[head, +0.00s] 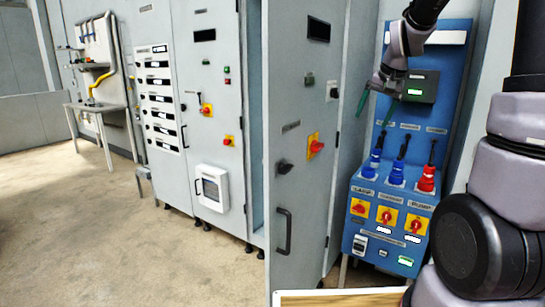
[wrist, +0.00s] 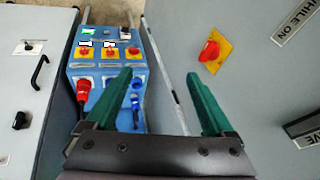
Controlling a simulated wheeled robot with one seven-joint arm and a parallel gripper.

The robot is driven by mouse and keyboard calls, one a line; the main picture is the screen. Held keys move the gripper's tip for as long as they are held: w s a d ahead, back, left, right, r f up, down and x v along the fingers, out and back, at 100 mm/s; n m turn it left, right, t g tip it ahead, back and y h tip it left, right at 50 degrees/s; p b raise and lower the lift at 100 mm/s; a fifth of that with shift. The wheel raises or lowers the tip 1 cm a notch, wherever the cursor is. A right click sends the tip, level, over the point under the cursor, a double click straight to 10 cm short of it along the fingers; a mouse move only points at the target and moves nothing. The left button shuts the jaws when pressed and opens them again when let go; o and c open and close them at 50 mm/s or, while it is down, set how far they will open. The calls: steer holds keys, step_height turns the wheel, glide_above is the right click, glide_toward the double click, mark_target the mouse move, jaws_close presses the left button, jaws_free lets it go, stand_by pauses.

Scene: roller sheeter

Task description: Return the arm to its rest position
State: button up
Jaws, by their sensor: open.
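My gripper (head: 371,128) hangs at the end of my arm at the upper right of the head view, in front of the blue panel (head: 451,66). Its green fingers point down, above the blue socket box (head: 349,246). In the wrist view my gripper (wrist: 158,74) has its two green fingers well apart, with nothing between them. The fingers look clear of the blue box (wrist: 154,94) and of the grey cabinet door (wrist: 245,95). No held object shows in either view.
Blue plugs (head: 397,172) and a red plug (head: 427,179) sit on the socket box above yellow-and-red switches (head: 387,217). A grey cabinet door (head: 300,190) stands left of the box. A table (head: 98,107) stands far left; the floor (head: 95,220) is open there.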

steer(key=s+a+r, duration=0.1)
steer(key=s+r, duration=0.1)
steer(key=s, duration=0.6)
steer(key=s+a+r+n+t, duration=0.1)
steer(key=s+a+r, duration=0.1)
steer(key=s, duration=0.6)
steer(key=s+a+r+t, duration=0.1)
steer(key=s+a+r, duration=0.1)
steer(key=s, duration=0.6)
steer(key=shift+r+y, duration=0.4)
steer(key=shift+r, duration=0.25)
steer(key=shift+d, duration=0.1)
